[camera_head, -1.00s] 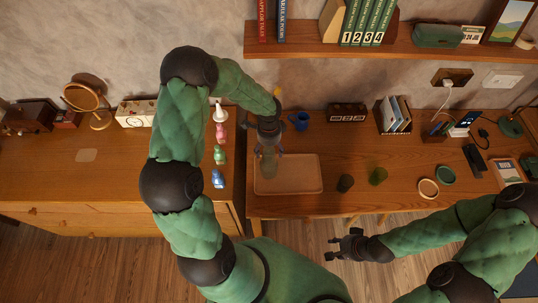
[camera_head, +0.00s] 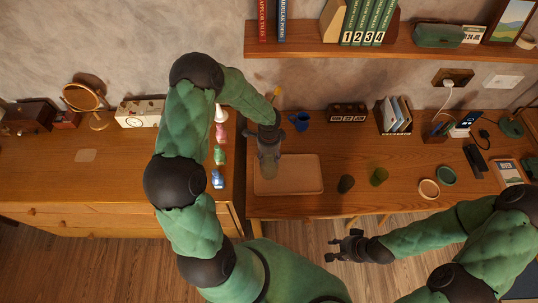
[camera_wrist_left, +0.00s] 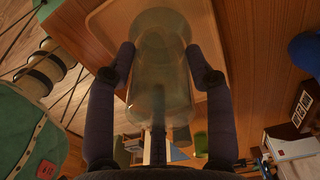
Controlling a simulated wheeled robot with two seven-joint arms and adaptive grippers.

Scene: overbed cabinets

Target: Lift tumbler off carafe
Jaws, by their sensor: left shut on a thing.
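My left gripper (camera_head: 268,150) is shut on the clear tumbler (camera_wrist_left: 158,95), with one finger on each side of the glass in the left wrist view (camera_wrist_left: 163,68). The carafe (camera_wrist_left: 158,28) is a pale see-through shape beyond the tumbler, over the tray (camera_head: 300,185). In the head view the glass (camera_head: 268,171) stands at the left part of the tray, partly hidden by my gripper. I cannot tell whether the tumbler and carafe touch. My right gripper (camera_head: 336,248) is open and empty, low in front of the desk.
Two dark green cups (camera_head: 346,184) (camera_head: 378,176) stand right of the tray. A blue mug (camera_head: 300,121) is behind it. Small colored figures (camera_head: 218,155) line the cabinet at left. A shelf (camera_head: 400,50) with books hangs above.

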